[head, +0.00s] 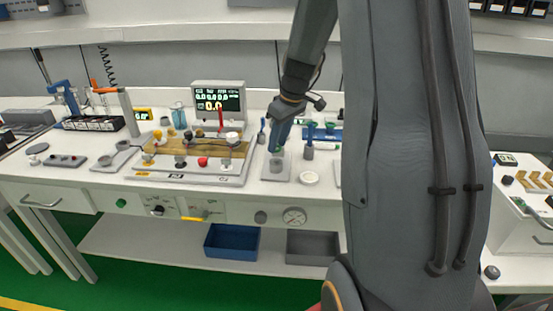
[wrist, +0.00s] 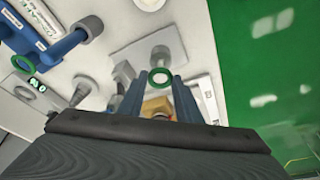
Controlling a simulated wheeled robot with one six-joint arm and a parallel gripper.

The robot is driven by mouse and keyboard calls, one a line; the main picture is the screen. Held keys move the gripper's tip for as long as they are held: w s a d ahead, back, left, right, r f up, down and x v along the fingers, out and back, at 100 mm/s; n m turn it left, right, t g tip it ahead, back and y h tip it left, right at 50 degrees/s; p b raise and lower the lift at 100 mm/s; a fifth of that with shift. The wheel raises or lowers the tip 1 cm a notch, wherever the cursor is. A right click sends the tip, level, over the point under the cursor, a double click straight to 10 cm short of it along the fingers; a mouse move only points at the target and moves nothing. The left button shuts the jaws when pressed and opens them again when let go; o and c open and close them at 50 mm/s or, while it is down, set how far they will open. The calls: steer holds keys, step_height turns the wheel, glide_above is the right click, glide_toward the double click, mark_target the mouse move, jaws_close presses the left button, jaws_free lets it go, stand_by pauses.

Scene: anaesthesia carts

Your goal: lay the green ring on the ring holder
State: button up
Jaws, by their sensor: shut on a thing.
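My gripper (wrist: 160,82) is shut on the green ring (wrist: 161,75), which sits between the tips of its two blue fingers. In the head view my gripper (head: 279,150) points down over a grey plate (head: 275,175), and a bit of green shows at its tips. In the wrist view a grey round post (wrist: 159,54) stands on this plate (wrist: 128,53), just beyond the ring; it looks like the ring holder. I cannot tell whether ring and post touch. A second green ring (wrist: 23,64) lies at the left of the wrist view.
A blue item with a grey round end (wrist: 88,28) stands beside the plate. A white disc (head: 309,178) lies near the bench's front edge. A board with coloured knobs (head: 203,161) and a monitor (head: 219,101) are to the left. Green floor lies beyond the bench.

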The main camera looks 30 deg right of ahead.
mark_target(280, 148)
steer(key=shift+f+b, duration=1.55)
steer(key=shift+f, duration=0.75)
steer(key=o, duration=1)
steer(key=shift+r, duration=0.2)
steer(key=b+v, duration=0.2)
steer(key=v, duration=1)
steer(key=s+a+f+m, duration=0.1)
steer(key=s+a+f, duration=0.4)
steer(key=s+a, duration=0.1)
steer(key=s+a+f+m+g+h, duration=0.1)
steer(key=s+a+f+m, duration=0.1)
steer(key=s+a+f, duration=0.2)
steer(key=s+a+f+m+g, duration=0.1)
steer(key=s+a+f, duration=0.4)
steer(key=s+a, duration=0.4)
steer(key=shift+s+a+f+m, duration=0.1)
steer(key=shift+s+f+m, duration=0.2)
steer(key=shift+s, duration=0.2)
